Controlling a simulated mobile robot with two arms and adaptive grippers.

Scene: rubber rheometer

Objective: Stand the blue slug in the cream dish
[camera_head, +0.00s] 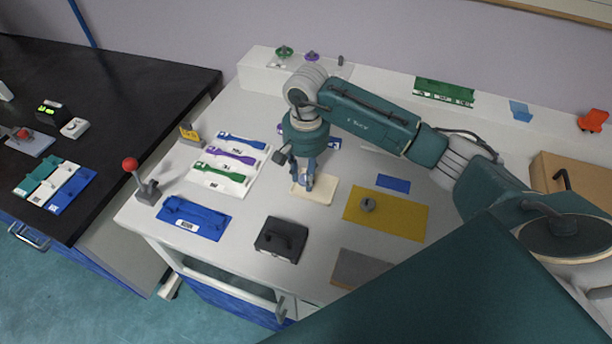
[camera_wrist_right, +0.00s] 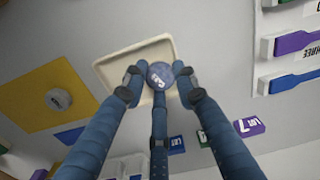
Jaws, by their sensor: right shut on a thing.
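The cream dish (camera_head: 322,191) is a shallow square tray on the white bench; it also shows in the wrist view (camera_wrist_right: 118,68). The blue slug (camera_wrist_right: 160,75) is a short round piece with white marking on its top face. My right gripper (camera_head: 302,182) points down over the left part of the dish. Its fingers (camera_wrist_right: 160,84) are shut around the slug. The slug overlaps the dish in the wrist view; I cannot tell whether it touches the dish floor. My left gripper is not in view.
A yellow mat (camera_head: 400,215) with a grey weight (camera_head: 367,205) lies right of the dish. A black box with a handle (camera_head: 281,240) stands in front. A blue tray (camera_head: 194,218) and a rack of coloured tools (camera_head: 222,176) lie left. Bare bench surrounds the dish.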

